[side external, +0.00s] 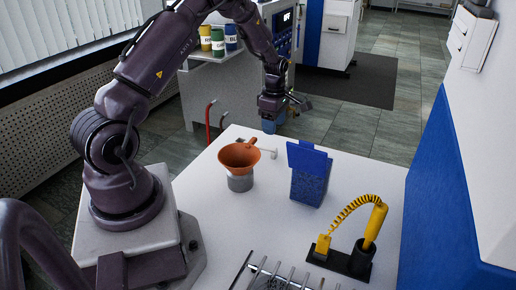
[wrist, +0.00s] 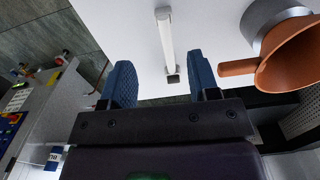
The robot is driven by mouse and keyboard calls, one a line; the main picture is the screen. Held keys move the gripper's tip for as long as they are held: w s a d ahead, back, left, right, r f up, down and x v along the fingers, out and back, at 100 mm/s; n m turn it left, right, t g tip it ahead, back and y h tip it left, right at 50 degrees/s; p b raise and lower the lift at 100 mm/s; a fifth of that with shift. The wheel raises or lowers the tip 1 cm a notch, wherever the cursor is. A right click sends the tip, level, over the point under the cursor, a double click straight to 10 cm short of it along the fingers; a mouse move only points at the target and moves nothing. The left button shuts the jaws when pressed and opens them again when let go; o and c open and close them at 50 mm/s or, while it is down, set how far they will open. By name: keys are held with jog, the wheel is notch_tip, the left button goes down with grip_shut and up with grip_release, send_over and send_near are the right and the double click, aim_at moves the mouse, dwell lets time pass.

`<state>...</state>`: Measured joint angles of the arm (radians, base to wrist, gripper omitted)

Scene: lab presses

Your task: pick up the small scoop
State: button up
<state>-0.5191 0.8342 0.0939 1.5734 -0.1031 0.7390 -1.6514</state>
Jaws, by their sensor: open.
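A slim pale bar with a small dark end, which looks like the small scoop (wrist: 165,35), lies on the white table in the wrist view. Part of it also shows beside the orange funnel in the side view (side external: 268,153). My gripper (wrist: 162,78) is open, with its two blue fingers apart and nothing held. In the wrist view the bar's dark end appears in line with the gap between the fingers. In the side view my gripper (side external: 270,125) is above the table's far edge, beyond the bar. Whether the fingers touch anything cannot be told.
An orange funnel (side external: 238,156) with a side handle rests on a grey cup (side external: 240,182), close to the bar. A blue container (side external: 309,175) stands to its right. A yellow coiled-cord tool (side external: 372,222) and a rack of metal rods (side external: 280,276) are nearer the front.

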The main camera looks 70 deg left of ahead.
aim_at(273, 150)
notch_tip(273, 150, down, 4)
jog(key=shift+f, duration=0.15)
jog(key=f, duration=0.5)
jog(key=shift+s+d, duration=0.15)
jog(key=shift+d, duration=0.15)
jog(key=c, duration=0.9)
